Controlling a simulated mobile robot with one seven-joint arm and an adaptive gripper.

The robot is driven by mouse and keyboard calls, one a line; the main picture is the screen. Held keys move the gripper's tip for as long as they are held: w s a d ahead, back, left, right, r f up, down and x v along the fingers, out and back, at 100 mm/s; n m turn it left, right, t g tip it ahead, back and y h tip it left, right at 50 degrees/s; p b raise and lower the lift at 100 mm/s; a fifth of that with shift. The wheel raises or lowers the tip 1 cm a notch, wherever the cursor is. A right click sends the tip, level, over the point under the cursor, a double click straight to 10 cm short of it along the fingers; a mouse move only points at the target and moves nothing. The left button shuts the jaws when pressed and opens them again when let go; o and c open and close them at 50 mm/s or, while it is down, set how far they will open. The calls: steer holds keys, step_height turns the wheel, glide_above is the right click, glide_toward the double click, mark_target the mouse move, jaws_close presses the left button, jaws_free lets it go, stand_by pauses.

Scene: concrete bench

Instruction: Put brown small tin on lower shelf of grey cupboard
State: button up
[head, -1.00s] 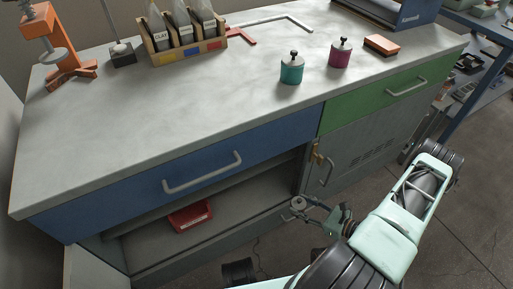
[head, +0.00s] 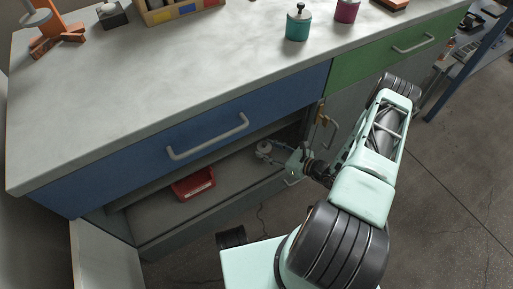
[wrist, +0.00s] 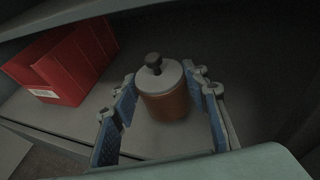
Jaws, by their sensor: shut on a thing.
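The brown small tin (wrist: 168,103) has a grey lid and a dark knob. In the wrist view it stands upright between the two blue-padded fingers of my gripper (wrist: 163,88), which is shut on it. In the head view the tin's pale lid (head: 264,147) shows inside the open grey cupboard, and my gripper (head: 273,155) reaches in from the right.
A red bin (head: 193,184) sits on the lower shelf, left of the tin; it also shows in the wrist view (wrist: 62,62). The upper shelf edge (head: 150,196) runs above. An open door (head: 103,258) hangs at left. Teal (head: 298,24) and magenta (head: 346,10) tins stand on the bench.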

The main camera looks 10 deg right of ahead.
mark_target(260, 144)
steer(key=w+a, duration=0.1)
steer(key=w, duration=0.1)
steer(key=w+a+b, duration=0.1)
steer(key=w+a, duration=0.1)
steer(key=shift+w+a, duration=0.1)
steer(key=shift+a, duration=0.15)
steer(key=shift+f+b, duration=0.95)
steer(key=shift+f, duration=0.75)
steer(key=shift+f, duration=0.15)
steer(key=o, duration=1.3)
steer(key=shift+r, duration=0.2)
steer(key=p+v, duration=0.3)
steer(key=v, duration=0.9)
steer(key=shift+p, duration=0.4)
